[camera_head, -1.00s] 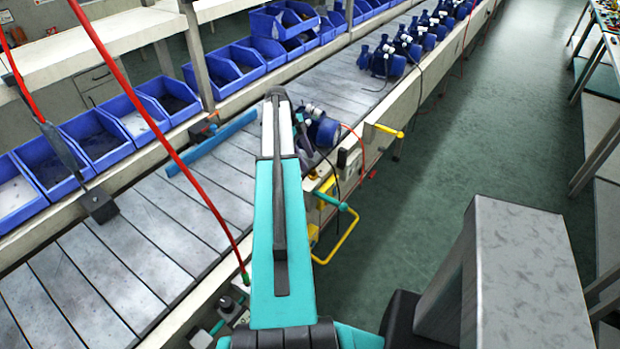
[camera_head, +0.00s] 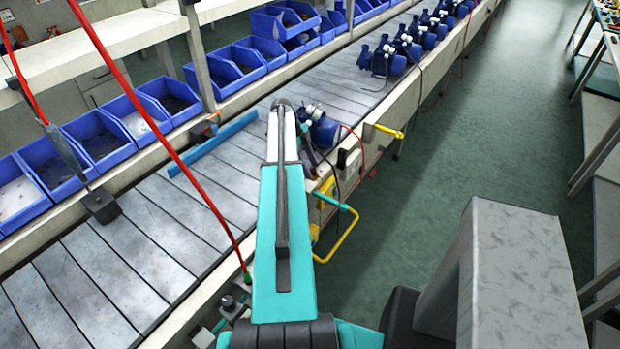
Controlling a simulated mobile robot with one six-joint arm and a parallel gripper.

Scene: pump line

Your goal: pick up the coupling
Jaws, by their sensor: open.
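I cannot make out the coupling in the head view; it is either hidden or too small to tell. My teal and white arm reaches forward over the right edge of the slatted conveyor (camera_head: 150,245). My gripper is hidden behind the far end of the arm, so its jaws do not show. A blue pump (camera_head: 325,132) stands at the conveyor's right edge, just right of the arm's far end. The arm partly covers the area around the pump.
Blue bins (camera_head: 100,140) line the conveyor's left side. A blue bar (camera_head: 215,145) lies across the slats. Several pumps (camera_head: 385,62) stand farther along. Red hoses (camera_head: 150,120) hang in front at left. A yellow bent handle (camera_head: 338,238) juts into the clear green aisle (camera_head: 440,190).

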